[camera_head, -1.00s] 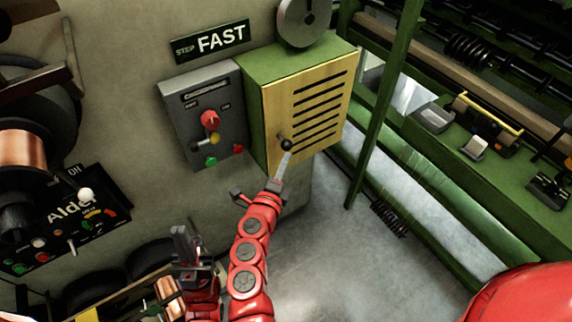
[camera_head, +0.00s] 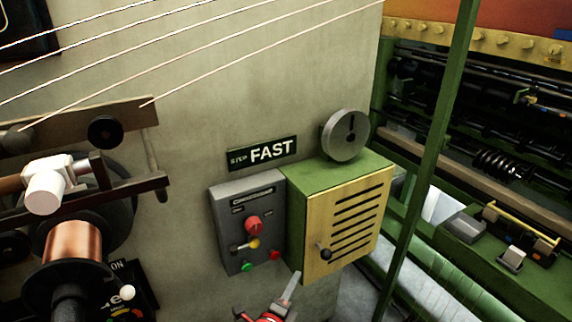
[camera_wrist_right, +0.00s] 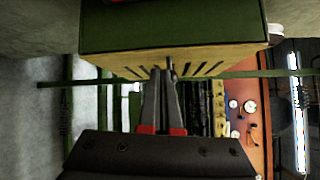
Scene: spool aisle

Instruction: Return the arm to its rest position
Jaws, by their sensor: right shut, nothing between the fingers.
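My right gripper (camera_head: 292,287) shows at the bottom of the head view, its fingers together and empty. The tips point up toward the yellow slatted door (camera_head: 347,222) of a green cabinet (camera_head: 296,215). They are below and left of the door's black knob (camera_head: 325,254), apart from it in the picture. In the right wrist view the shut fingers (camera_wrist_right: 162,80) point at the same door (camera_wrist_right: 210,60). Most of my right arm is below the frame. My left gripper is not in view.
A grey control box (camera_head: 228,218) with a red knob (camera_head: 253,223) is left of the cabinet. A copper spool (camera_head: 73,242) and wooden bracket stand at left. A green post (camera_head: 432,140) and machine rails are at right. Threads cross the upper left.

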